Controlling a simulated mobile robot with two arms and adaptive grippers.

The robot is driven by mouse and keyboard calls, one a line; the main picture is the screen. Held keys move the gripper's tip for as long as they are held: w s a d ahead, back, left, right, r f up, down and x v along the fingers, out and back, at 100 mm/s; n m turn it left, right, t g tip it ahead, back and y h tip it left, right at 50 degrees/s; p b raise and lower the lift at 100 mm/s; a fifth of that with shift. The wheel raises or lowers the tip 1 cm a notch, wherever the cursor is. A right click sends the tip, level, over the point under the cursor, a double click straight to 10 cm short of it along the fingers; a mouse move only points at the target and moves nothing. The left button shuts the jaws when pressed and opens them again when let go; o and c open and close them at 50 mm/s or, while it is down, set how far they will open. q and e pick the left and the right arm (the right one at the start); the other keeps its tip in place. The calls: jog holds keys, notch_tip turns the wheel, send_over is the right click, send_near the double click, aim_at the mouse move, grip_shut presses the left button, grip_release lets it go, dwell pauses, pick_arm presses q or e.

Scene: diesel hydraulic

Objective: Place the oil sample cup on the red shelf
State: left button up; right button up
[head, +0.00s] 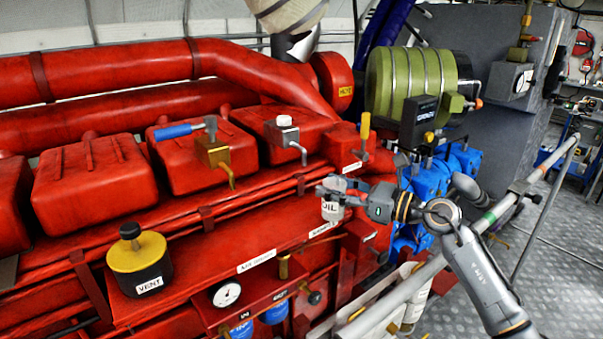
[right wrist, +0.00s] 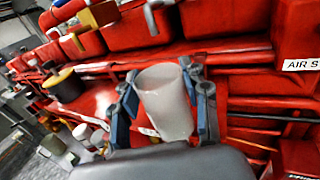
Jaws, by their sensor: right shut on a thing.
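The oil sample cup (head: 332,211) is a small whitish cup marked "OIL". My right gripper (head: 334,190) is shut on it, near the right end of the red shelf (head: 215,240). In the right wrist view the pale cup (right wrist: 166,103) sits between the two blue-padded fingers, tilted in the picture. The shelf (right wrist: 98,100) shows behind and to the left of it. I cannot tell whether the cup touches the shelf. My left gripper is in neither view.
A yellow and black vent cap (head: 138,260) stands on the shelf's left part. A gauge (head: 227,294) and blue filters (head: 275,312) are below its front edge. The shelf's middle is clear. A grey rail (head: 480,225) crosses in front at right.

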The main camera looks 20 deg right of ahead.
aim_at(327, 184)
jog(key=p+x, duration=0.1)
jog(key=x, duration=0.3)
jog(key=shift+w+d, duration=0.15)
jog(key=shift+w, duration=0.1)
jog(key=shift+w+a, duration=0.15)
jog(key=shift+a, duration=0.1)
jog(key=p+x, duration=0.2)
jog(key=shift+w+a+r, duration=0.15)
jog(key=shift+a+r, duration=0.1)
jog(key=shift+a, duration=0.05)
jog(key=shift+w+a+f, duration=0.1)
jog(key=shift+w+f, duration=0.05)
jog(key=shift+f, duration=0.35)
jog(key=shift+w+a+f, duration=0.1)
jog(key=shift+w+f, duration=0.1)
jog(key=shift+f, duration=0.45)
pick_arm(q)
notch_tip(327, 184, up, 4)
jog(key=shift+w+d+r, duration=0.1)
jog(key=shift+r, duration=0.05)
pick_arm(e)
jog(key=shift+s+d, duration=0.2)
jog(key=o, duration=1)
jog(key=shift+w+a+f, duration=0.1)
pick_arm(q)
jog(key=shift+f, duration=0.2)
pick_arm(e)
jog(key=shift+o, duration=0.2)
